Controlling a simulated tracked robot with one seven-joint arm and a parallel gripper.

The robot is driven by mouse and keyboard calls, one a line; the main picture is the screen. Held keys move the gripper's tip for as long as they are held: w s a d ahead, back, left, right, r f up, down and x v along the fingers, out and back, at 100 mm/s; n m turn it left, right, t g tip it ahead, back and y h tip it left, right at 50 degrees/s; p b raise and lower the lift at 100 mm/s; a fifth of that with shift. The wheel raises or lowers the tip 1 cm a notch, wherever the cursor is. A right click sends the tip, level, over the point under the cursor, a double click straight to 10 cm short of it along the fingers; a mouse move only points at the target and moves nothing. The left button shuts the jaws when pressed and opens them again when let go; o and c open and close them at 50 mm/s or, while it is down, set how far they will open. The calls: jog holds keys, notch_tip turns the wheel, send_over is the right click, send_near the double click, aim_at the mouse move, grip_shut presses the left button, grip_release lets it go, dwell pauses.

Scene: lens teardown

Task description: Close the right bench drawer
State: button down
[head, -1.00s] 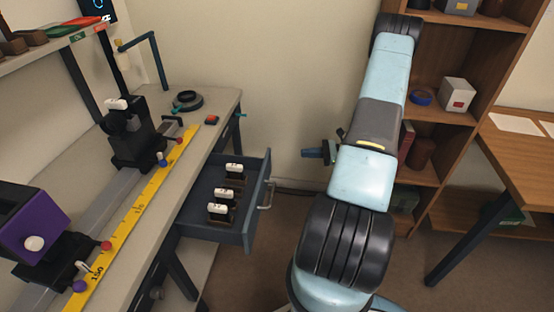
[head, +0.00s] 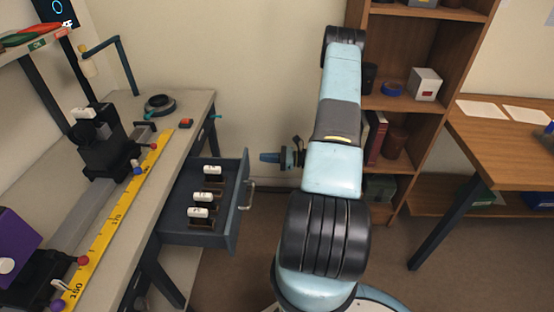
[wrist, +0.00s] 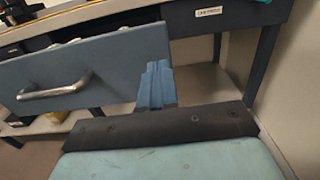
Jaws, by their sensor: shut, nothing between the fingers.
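The right bench drawer (head: 233,215) is pulled out from under the bench in the head view. It is blue-grey, with several small white-topped items inside. Its metal handle (head: 247,194) is on the front face, which faces right. In the wrist view, the drawer front (wrist: 110,65) fills the left half, with the bar handle (wrist: 55,88) at far left. My gripper (wrist: 155,72) is shut and empty, in front of the right end of the drawer front. I cannot tell whether it touches. In the head view, my gripper (head: 264,157) is small, right of the drawer and apart from the handle.
The bench (head: 195,110) carries a yellow ruler (head: 120,208), a rail with mounts and a dark ring (head: 159,104). A wooden shelf (head: 440,60) and wooden table (head: 500,140) stand at right. Floor between drawer and my arm is clear.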

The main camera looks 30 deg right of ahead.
aim_at(248, 157)
jog(key=shift+x, duration=2.2)
